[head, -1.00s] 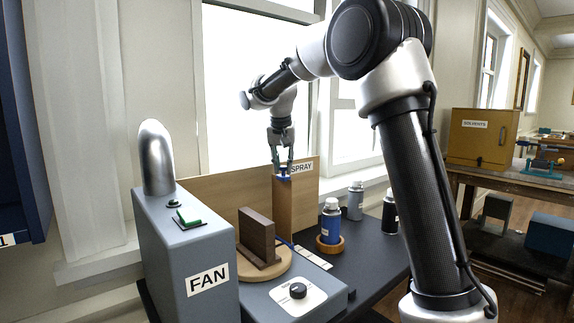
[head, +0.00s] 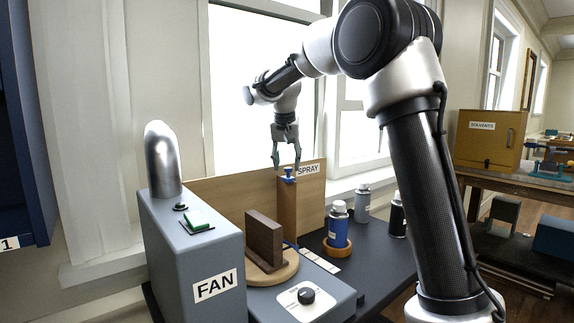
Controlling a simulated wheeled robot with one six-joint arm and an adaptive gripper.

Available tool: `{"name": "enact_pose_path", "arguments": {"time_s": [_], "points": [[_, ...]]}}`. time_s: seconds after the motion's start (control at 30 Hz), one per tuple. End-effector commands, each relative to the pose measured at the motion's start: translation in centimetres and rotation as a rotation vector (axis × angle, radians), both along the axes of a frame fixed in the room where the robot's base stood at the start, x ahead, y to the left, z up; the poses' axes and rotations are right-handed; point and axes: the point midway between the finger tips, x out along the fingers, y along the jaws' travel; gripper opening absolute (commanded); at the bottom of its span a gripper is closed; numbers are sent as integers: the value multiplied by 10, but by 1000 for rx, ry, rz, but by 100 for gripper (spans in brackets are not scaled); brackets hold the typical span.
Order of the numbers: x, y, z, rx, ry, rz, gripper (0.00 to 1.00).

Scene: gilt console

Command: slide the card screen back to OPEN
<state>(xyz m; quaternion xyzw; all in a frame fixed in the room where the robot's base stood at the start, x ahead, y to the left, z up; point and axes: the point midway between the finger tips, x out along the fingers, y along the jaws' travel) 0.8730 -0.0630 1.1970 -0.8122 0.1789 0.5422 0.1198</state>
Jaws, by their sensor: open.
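The card screen (head: 288,212) is a narrow, upright tan panel with a blue knob (head: 289,178) on top. It stands behind the dark brown block on the turntable, in front of a wider tan back board. My gripper (head: 287,166) is open and empty, pointing down just above the knob, with its fingers spread to either side. I cannot tell whether a fingertip touches the knob. A strip of white labels (head: 319,260) lies on the bench to the right of the turntable, too small to read. A blue piece shows at the screen's foot, partly hidden by the block.
A grey FAN box (head: 192,250) with a green switch (head: 196,220) stands at left. The brown block (head: 265,240) stands on a round wooden turntable (head: 275,276). A blue spray can (head: 338,226) sits in a wooden ring; grey and black cans stand behind. A SPRAY label (head: 308,170) marks the back board.

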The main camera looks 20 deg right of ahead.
Motion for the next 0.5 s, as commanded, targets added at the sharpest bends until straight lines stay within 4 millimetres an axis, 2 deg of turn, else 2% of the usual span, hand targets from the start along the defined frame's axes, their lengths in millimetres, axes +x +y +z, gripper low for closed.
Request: {"name": "enact_pose_path", "arguments": {"time_s": [0.3, 0.5], "points": [[-24, 12, 66, 1, -4, 1, 46], [-33, 16, 91, 1, -3, 1, 46]]}}
